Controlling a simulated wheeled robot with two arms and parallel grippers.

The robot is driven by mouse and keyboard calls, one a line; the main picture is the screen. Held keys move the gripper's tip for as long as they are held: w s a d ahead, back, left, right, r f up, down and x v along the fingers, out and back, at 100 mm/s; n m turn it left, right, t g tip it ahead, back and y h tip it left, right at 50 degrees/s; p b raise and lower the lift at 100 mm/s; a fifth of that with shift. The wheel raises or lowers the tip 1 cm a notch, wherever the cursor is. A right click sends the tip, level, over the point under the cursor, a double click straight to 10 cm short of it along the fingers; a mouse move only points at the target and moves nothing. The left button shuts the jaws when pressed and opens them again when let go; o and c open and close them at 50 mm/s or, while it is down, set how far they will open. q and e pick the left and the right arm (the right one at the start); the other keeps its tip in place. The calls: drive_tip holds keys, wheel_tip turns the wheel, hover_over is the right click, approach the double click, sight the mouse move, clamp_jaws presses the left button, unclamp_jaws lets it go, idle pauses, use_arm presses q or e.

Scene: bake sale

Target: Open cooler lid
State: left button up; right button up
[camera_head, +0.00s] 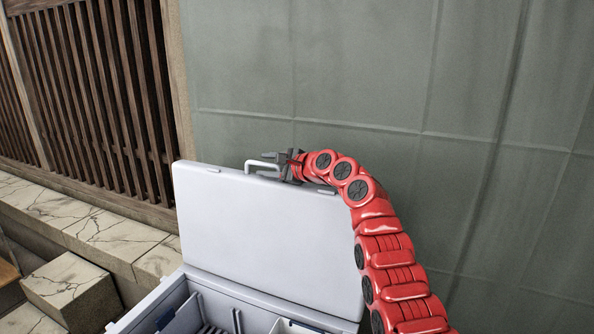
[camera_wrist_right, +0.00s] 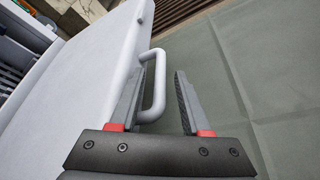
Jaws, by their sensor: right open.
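The cooler lid (camera_head: 270,225) is a pale grey panel that stands raised, roughly upright, at the back of the cooler (camera_head: 275,305). The open cooler shows dividers inside. A bar handle (camera_head: 262,165) sits on the lid's top edge. My right gripper (camera_head: 280,165) is at that handle, behind the lid's top edge. In the right wrist view the jaws (camera_wrist_right: 165,85) are apart, and the handle (camera_wrist_right: 158,90) passes beside the left finger and reaches between the fingers. The lid (camera_wrist_right: 80,80) fills the left of that view. My left gripper is not in view.
A grey-green wall (camera_head: 370,70) stands close behind the lid. A wooden slatted screen (camera_head: 85,85) is at the left, above a cracked stone ledge (camera_head: 90,220). A stone block (camera_head: 68,285) lies at the lower left.

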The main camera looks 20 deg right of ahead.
drive_tip(key=b+v, duration=0.6)
drive_tip(key=v, duration=1)
drive_tip(key=shift+d+b, duration=0.2)
drive_tip(key=shift+b, duration=0.15)
drive_tip(key=shift+s+f, duration=0.1)
drive_tip(key=shift+s, duration=0.05)
